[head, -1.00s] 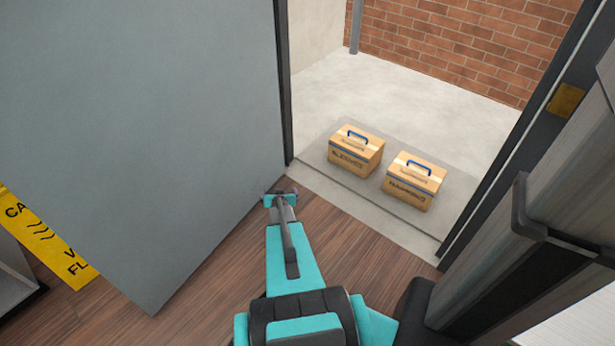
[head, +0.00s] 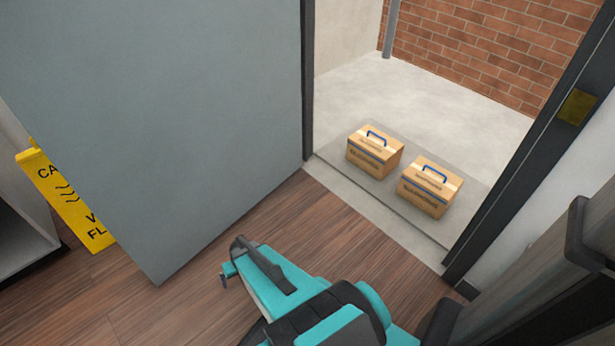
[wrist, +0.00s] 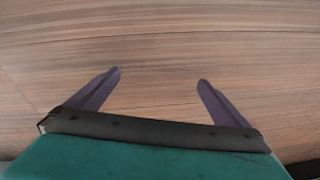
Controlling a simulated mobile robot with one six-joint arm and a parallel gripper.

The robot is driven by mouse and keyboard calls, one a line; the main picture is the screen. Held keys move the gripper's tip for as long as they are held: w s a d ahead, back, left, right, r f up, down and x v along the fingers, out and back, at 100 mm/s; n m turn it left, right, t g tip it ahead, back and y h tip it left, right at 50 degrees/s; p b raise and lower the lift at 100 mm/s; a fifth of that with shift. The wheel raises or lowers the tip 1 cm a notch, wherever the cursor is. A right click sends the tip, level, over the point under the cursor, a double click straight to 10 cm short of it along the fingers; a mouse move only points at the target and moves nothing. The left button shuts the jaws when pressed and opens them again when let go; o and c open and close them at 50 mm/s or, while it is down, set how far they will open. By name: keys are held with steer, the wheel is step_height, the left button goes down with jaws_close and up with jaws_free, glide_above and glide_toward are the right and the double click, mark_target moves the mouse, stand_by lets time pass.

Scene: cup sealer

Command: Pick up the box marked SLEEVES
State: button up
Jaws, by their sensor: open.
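Two brown cardboard boxes with blue top handles stand side by side on a grey mat in the open doorway. The left box (head: 375,153) has print on its front that looks like SLEEVES, though it is blurred now. The right box (head: 428,190) has longer print that I cannot read. My gripper (head: 226,276) is over the wood floor, left of and nearer than both boxes, well apart from them. In the wrist view my gripper (wrist: 160,80) is open, with only bare floor between its fingers.
A grey door (head: 190,130) stands open at the left, its edge close to my arm. The dark door frame (head: 530,150) bounds the right side. A yellow caution sign (head: 70,205) stands at far left. Clear concrete and a brick wall (head: 490,45) lie behind the boxes.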

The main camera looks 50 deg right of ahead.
steer(key=s+a+g, duration=0.1)
steer(key=s+a, duration=0.2)
steer(key=s+a+n+g+b, duration=0.1)
steer(key=s+a, duration=0.2)
steer(key=a, duration=0.1)
steer(key=s+a+n+g+b, duration=0.1)
steer(key=s+a, duration=0.3)
steer(key=shift+f+g+y, duration=0.1)
steer(key=shift+g+y, duration=0.2)
steer(key=s+a+g, duration=0.1)
steer(key=s, duration=0.2)
steer(key=s+a+r+n+g+b, duration=0.1)
steer(key=s, duration=0.2)
steer(key=s+a+n+g, duration=0.1)
steer(key=s+a, duration=0.1)
steer(key=s, duration=0.1)
steer(key=shift+s+a+r+h, duration=0.1)
steer(key=shift+r+h, duration=0.25)
steer(key=shift+h, duration=0.05)
steer(key=shift+s+a+r, duration=0.1)
steer(key=shift+s+r, duration=0.1)
steer(key=shift+s, duration=0.35)
